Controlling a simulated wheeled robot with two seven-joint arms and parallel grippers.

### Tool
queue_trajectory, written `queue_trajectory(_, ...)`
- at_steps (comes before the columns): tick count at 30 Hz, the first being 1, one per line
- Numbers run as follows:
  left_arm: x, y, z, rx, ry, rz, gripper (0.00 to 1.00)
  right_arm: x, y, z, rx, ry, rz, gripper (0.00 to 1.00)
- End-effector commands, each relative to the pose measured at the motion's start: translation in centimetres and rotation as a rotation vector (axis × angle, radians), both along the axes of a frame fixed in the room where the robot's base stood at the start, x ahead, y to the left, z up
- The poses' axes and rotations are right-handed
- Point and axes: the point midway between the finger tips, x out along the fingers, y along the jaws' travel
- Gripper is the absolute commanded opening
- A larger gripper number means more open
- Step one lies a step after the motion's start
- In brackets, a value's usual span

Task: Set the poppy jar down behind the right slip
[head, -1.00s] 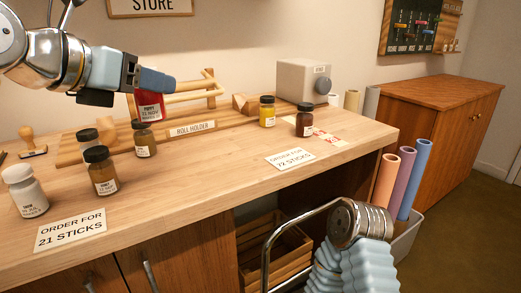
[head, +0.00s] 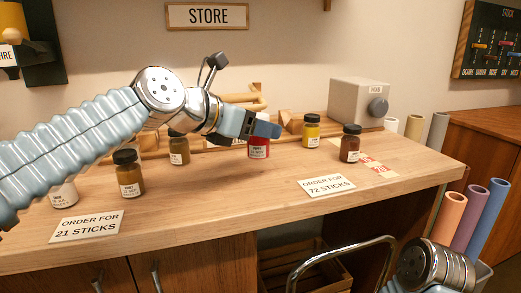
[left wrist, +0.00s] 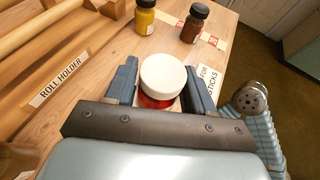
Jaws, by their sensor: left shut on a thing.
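The poppy jar is red with a white lid. In the head view the jar (head: 259,150) hangs below my left gripper (head: 264,131), in front of the wooden roll holder. In the left wrist view the jar's white lid (left wrist: 163,73) sits between the two fingers of my left gripper (left wrist: 161,88), which is shut on it. I cannot tell how far its base is from the table. The right slip (head: 326,186), reading "ORDER FOR 72 STICKS", lies on the table, to the right and nearer than the jar. My right gripper is not in view.
Behind the right slip stand a yellow jar (head: 311,131) and a dark brown jar (head: 350,143). Red-and-white markings (head: 377,168) lie beside the brown jar. More jars (head: 128,174) and the left slip (head: 86,226) are at left. Bare table lies left of the right slip.

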Motion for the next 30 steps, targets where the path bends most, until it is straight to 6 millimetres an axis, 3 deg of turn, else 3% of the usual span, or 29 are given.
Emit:
queue_trajectory(5,0.8,-0.2,-1.0,-0.001,0.0,0.001,0.2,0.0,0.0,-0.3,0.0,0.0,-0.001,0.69)
queue_trajectory(12,1.2,-0.3,-4.5,-0.001,-0.001,0.001,0.2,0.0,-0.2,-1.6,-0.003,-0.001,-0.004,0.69)
queue_trajectory(23,1.2,-0.3,-4.8,-0.002,-0.001,0.001,0.2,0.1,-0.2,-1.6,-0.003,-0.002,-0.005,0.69)
queue_trajectory(24,1.2,-0.3,-4.8,-0.002,-0.001,0.001,0.56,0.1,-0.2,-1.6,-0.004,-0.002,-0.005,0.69)
queue_trajectory(28,1.2,-0.3,-4.8,-0.001,0.0,0.001,0.76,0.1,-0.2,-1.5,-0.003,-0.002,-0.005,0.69)
queue_trajectory(30,1.2,-0.3,-4.8,-0.001,0.0,0.001,0.79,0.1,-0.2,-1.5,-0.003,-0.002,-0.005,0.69)
